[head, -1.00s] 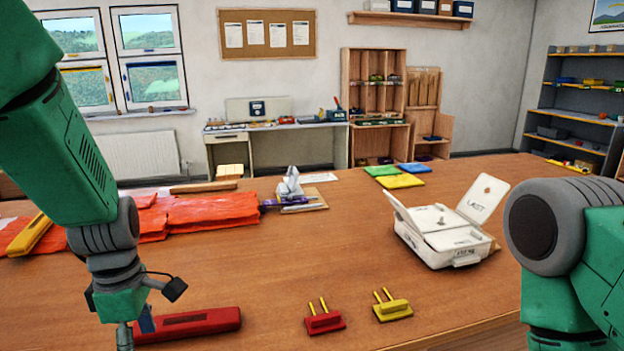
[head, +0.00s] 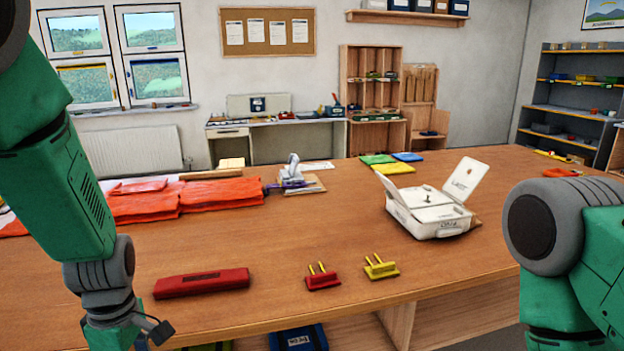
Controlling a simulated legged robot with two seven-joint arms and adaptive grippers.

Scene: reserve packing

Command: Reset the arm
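My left arm (head: 60,195) comes down along the left edge of the head view. The base of my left gripper (head: 115,335) shows at the bottom left, in front of the table edge. Its fingertips are cut off by the frame, so I cannot see whether it is open or holds anything. My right arm (head: 560,240) shows at the right edge, folded close. Its gripper is outside the picture.
The wooden table (head: 330,225) holds a red case (head: 201,283), red (head: 322,279) and yellow (head: 381,269) pronged blocks, an open white box (head: 428,207) and orange folded cloths (head: 180,200). Shelf space (head: 440,325) opens below the front edge. The table's middle is clear.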

